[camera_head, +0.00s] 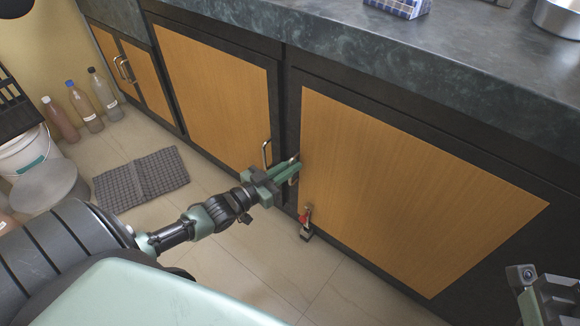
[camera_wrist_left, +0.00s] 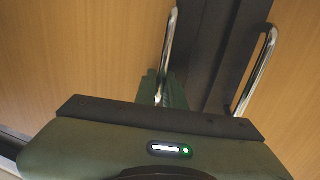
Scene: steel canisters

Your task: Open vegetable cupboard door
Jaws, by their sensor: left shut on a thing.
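My left gripper (camera_head: 292,170) reaches in from the left, low in front of the cupboards. In the left wrist view the fingers (camera_wrist_left: 162,92) close around the lower end of a chrome handle (camera_wrist_left: 170,42). The right door looks closed, flush with its dark frame. I cannot tell which cupboard holds vegetables. Part of my right gripper (camera_head: 550,296) shows at lower right.
A dark countertop (camera_head: 420,60) overhangs the doors. A small red and black object (camera_head: 305,220) is low by the right door. A grey mat (camera_head: 140,180), several bottles (camera_head: 84,106) and a white bucket (camera_head: 28,155) are on the floor at left. Tiles below the doors are mostly clear.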

